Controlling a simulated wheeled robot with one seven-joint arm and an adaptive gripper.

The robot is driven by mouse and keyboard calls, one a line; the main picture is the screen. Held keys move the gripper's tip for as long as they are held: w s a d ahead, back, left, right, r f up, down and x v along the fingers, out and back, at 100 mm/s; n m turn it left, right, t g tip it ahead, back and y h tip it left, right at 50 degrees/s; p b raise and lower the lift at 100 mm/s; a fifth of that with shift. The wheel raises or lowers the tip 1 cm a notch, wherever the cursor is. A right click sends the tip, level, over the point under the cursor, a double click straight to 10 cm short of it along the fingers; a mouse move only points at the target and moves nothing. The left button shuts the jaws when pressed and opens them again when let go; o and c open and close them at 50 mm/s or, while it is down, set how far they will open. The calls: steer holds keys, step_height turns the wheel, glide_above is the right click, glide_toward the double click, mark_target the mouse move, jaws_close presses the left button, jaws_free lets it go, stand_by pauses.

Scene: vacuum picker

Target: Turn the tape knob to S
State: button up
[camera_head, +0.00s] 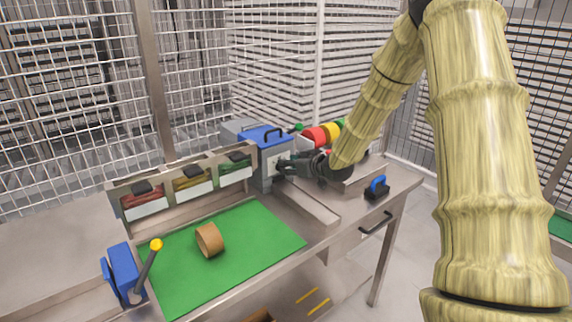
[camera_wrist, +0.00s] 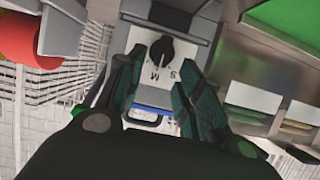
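The tape machine (camera_head: 262,155), a grey box with a blue lid and dark handle, stands at the back of the bench. The black tape knob (camera_wrist: 162,50) shows on its pale dial plate in the wrist view, with the letters S and M beside it. The knob's narrow end seems to lie near these letters; its exact setting is unclear. My gripper (camera_wrist: 159,62) is open, its fingers on either side of the knob with gaps visible. In the head view my gripper (camera_head: 286,166) is at the machine's right face and hides the knob.
A rack of coloured bins (camera_head: 190,183) stands left of the machine. Red, yellow and green rolls (camera_head: 318,135) are behind my gripper. A blue-and-black tool (camera_head: 377,187) lies at right.

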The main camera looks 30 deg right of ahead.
steer(key=shift+x, duration=1.35)
jaws_close()
